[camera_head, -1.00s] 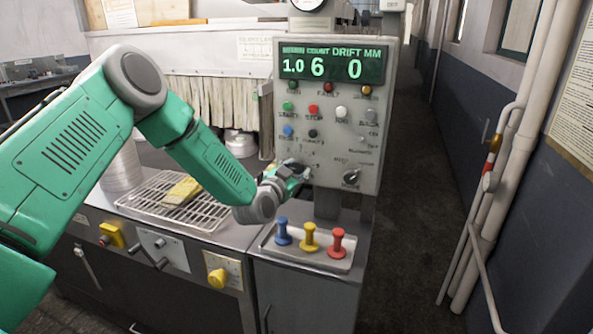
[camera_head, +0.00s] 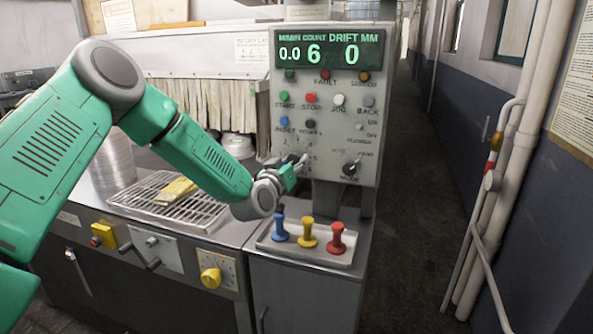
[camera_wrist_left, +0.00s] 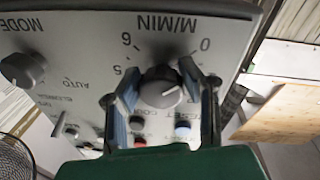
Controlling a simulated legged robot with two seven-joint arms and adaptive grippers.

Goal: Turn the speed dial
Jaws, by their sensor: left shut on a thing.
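The control panel (camera_head: 330,130) is grey, and its green display (camera_head: 329,49) reads 0.0, 6 and 0. My left gripper (camera_wrist_left: 160,92) is shut on the dial, one finger on each side. In the head view, my left gripper (camera_head: 298,163) is at the panel's lower left and hides most of the dial. My right gripper is not in view.
The mode knob (camera_head: 351,168) is right of my gripper, with several coloured buttons above. Blue, yellow and red stamp-like handles (camera_head: 308,235) stand on a tray below. A wire rack (camera_head: 170,203) with a yellow block is at left. An open aisle runs along the right.

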